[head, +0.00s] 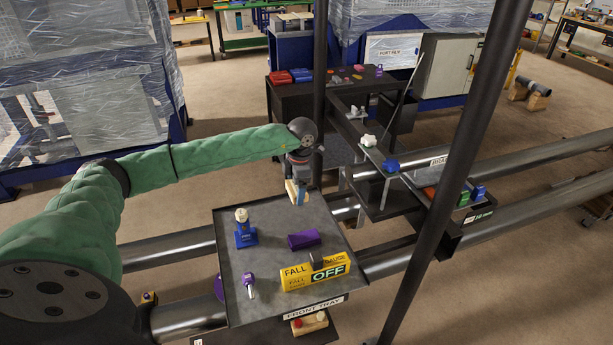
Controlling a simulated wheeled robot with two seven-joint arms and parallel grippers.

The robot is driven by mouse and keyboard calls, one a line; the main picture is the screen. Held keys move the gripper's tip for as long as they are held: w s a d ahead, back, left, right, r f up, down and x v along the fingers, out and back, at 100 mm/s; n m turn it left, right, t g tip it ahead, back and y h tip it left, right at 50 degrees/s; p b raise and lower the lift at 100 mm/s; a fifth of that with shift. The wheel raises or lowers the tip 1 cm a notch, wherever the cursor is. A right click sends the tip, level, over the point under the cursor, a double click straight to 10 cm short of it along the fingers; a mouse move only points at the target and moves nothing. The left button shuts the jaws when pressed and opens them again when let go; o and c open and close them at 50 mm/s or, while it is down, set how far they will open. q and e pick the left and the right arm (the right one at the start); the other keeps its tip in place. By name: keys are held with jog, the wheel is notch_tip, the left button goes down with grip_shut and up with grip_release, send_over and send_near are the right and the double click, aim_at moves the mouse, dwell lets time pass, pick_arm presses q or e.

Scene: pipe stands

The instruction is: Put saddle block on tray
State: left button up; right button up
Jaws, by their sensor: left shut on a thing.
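My left arm reaches in from the left, and its gripper (299,180) points down at the far edge of the front tray (272,207). The gripper is shut on a pale wooden block (291,191), which looks like the saddle block; a bluish part shows beside it. The block is at or just above the tray's far rim; I cannot tell whether it touches. The grey tray carries a blue fitting with a cream knob (244,236), a purple block (304,240), a purple-and-white tool (250,285) and a yellow FALL/OFF gauge box (315,271). My right gripper is out of view.
Dark upright posts (440,210) stand right of and behind the tray. Large grey pipes (400,262) run beneath it. A second shelf (400,195) holds small coloured parts at the right. A dark bench (290,100) stands behind. The tray's middle far part is bare.

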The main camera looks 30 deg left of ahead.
aim_at(297, 214)
pick_arm(q)
jog(key=shift+w+f, duration=0.3)
jog(key=shift+w, duration=0.3)
jog(key=shift+w+f, duration=0.15)
jog(key=shift+s+f, duration=0.2)
jog(key=shift+s, duration=0.3)
jog(key=shift+f+b, duration=0.35)
jog(key=f, duration=0.3)
jog(key=shift+w+b, duration=0.3)
jog(key=shift+f, duration=0.35)
jog(key=shift+s+f+b, duration=0.2)
jog(key=shift+f+b, duration=0.1)
jog(key=shift+b, duration=0.2)
jog(key=shift+w+f+b, duration=0.1)
jog(key=shift+f+b, duration=0.45)
jog(key=shift+f, duration=0.2)
jog(key=shift+f+b, duration=0.7)
jog(key=shift+f, duration=0.15)
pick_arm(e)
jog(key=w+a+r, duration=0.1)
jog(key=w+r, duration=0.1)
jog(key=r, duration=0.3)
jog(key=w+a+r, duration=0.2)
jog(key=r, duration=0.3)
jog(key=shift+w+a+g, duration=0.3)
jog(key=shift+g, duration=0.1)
